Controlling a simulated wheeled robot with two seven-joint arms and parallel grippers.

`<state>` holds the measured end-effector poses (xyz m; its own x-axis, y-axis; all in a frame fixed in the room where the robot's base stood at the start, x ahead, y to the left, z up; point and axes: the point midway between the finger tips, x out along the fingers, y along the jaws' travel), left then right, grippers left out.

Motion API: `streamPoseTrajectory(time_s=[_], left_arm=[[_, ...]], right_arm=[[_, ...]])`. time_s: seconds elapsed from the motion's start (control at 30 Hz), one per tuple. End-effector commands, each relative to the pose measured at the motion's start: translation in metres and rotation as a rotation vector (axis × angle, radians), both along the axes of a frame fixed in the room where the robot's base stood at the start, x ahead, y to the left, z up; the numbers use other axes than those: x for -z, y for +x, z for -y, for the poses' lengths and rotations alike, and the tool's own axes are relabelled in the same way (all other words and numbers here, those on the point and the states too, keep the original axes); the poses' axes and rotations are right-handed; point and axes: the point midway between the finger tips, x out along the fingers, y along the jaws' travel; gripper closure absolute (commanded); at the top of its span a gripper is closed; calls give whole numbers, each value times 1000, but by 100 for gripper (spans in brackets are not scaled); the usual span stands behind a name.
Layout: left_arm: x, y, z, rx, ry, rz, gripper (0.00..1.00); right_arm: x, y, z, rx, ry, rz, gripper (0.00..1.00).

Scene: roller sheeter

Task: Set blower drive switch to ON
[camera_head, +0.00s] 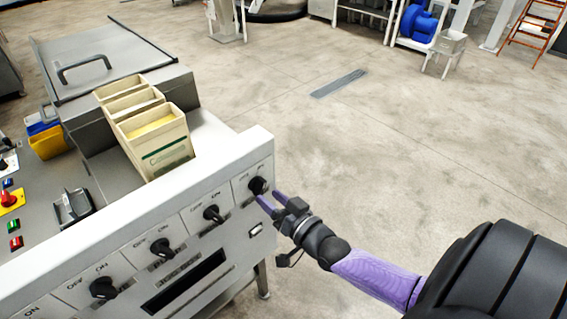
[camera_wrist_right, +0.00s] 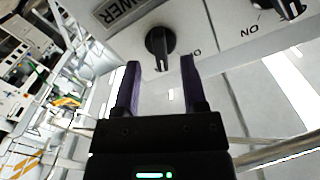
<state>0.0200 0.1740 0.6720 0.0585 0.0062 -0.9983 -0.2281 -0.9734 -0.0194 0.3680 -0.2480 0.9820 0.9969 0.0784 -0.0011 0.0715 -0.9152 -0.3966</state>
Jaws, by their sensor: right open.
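The control panel (camera_head: 190,232) carries a row of black rotary switches with OFF and ON marks. The rightmost switch (camera_head: 258,185) is at my right gripper (camera_head: 272,200), whose purple fingers are open in front of it. In the right wrist view, this black knob (camera_wrist_right: 160,44) lies just ahead of and between the two open fingertips (camera_wrist_right: 160,62). I cannot tell whether they touch it. The label is partly cut off. My left gripper is not in view.
Other switches sit left along the panel: one (camera_head: 213,213) close by, then another (camera_head: 160,246) and a larger-looking one (camera_head: 103,287). Beige bins (camera_head: 155,135) stand on the machine behind the panel. The floor (camera_head: 400,150) to the right is clear.

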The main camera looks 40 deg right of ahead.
Motion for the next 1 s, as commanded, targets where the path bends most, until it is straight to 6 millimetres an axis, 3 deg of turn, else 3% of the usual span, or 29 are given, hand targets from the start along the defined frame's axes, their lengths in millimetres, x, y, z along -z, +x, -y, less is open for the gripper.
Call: streamPoseTrajectory(time_s=[0.2, 0.33, 1.0], left_arm=[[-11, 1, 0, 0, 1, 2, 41], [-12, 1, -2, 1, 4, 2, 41], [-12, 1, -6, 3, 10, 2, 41]], right_arm=[[-1, -54, 4, 0, 1, -5, 46], [-1, -71, 6, 0, 0, -2, 46], [0, -74, 6, 0, 1, 0, 46]])
